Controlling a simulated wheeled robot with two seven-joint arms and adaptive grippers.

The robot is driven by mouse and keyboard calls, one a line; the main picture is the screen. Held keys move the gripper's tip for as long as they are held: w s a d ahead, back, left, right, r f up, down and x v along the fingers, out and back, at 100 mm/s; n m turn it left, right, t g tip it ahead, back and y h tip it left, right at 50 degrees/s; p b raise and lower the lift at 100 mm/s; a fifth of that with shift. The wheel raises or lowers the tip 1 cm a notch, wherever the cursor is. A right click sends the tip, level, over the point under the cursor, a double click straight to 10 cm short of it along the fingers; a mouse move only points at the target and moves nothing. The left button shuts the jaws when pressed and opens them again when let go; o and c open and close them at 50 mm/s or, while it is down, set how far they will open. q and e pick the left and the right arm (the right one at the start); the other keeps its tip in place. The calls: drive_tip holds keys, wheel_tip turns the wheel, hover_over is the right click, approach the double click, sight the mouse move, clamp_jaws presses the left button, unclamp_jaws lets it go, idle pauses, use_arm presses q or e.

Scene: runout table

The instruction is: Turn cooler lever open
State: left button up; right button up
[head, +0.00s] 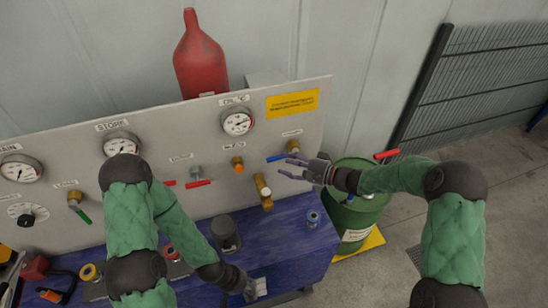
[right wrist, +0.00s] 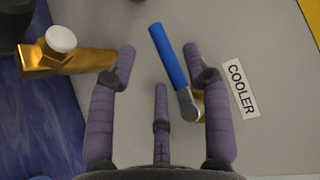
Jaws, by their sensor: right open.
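The cooler lever (head: 276,158) is a blue handle on a brass valve on the grey panel. In the right wrist view the blue lever (right wrist: 168,57) slants up and left from its silver pivot, beside the white "COOLER" label (right wrist: 241,88). My right gripper (head: 284,168) is open just in front of this valve; in the right wrist view its purple fingers (right wrist: 160,75) stand apart, with the lever between the middle and right fingers. Contact cannot be told. My left gripper (head: 250,289) is low over the blue bench, near a small pale object; its fingers are unclear.
The grey panel (head: 322,98) carries gauges and other valves, including a brass fitting with a white cap (right wrist: 60,39) left of my right fingers. A green drum (head: 352,212) stands right of the blue bench (head: 290,245). A blue-topped can (head: 312,219) is on the bench.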

sight(274, 160)
drive_tip(key=x, duration=0.5)
drive_tip(key=shift+w+a+f+p, duration=0.15)
drive_tip(key=shift+a+p, duration=0.1)
drive_tip(key=shift+p, duration=0.15)
clamp_jaws()
